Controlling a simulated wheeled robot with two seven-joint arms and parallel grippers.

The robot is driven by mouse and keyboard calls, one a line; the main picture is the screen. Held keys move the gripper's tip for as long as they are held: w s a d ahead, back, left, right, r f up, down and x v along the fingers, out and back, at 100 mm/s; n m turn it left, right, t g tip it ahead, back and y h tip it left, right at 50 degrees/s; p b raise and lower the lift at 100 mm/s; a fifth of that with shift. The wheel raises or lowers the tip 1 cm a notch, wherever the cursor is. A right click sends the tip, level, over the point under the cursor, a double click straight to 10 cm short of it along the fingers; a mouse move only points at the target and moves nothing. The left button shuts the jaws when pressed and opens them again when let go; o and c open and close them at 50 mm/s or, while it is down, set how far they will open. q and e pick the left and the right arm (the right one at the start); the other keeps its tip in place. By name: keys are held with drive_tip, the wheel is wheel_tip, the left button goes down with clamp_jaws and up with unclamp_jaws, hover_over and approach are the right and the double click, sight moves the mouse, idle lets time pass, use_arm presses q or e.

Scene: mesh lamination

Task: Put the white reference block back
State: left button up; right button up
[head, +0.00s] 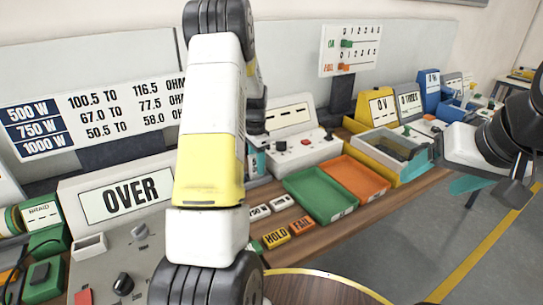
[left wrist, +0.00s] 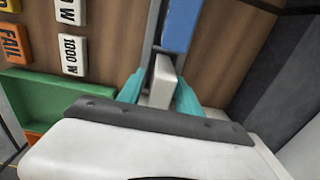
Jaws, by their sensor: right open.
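A white block (left wrist: 162,82), which looks like the white reference block, shows in the left wrist view between the teal fingers of my left gripper (left wrist: 162,88). The fingers close in on its two sides, and it stands out beyond their tips. In the head view my own left arm hides most of that gripper and the block; a bit of teal (head: 259,165) shows beside the arm. My right gripper (head: 474,184) is at the right edge of the head view, open and empty, away from the block.
A blue part (left wrist: 181,25) on a grey strip lies just beyond the block. The green tray (head: 320,194) and orange tray (head: 356,178) sit on the wooden bench, near the HOLD tag (head: 276,238) and FAIL tag (head: 302,225). The OVER display (head: 125,200) stands at left.

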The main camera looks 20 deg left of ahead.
use_arm(q)
drive_tip(key=shift+r, duration=0.1)
wheel_tip(320, 180, up, 8)
drive_tip(key=shift+f, duration=0.25)
drive_tip(key=shift+r, duration=0.1)
idle(0.4)
drive_tip(key=shift+d+r, duration=0.1)
drive_tip(key=shift+r, duration=0.05)
drive_tip(key=s+d+r+n+t+h, duration=0.1)
drive_tip(key=s+d+r+n+t, duration=0.1)
drive_tip(key=s+d+r, duration=0.35)
drive_tip(key=s+d+r+n+t, duration=0.1)
drive_tip(key=s+d+r+n, duration=0.15)
drive_tip(key=s+r, duration=0.45)
drive_tip(key=s+d+r+n+t, duration=0.1)
drive_tip(key=s+d+r, duration=0.1)
drive_tip(key=s, duration=0.6)
drive_tip(key=s+d+r+n+t+h, duration=0.1)
drive_tip(key=s+d+r+n+t, duration=0.1)
drive_tip(key=s+d, duration=0.3)
drive_tip(key=s, duration=0.3)
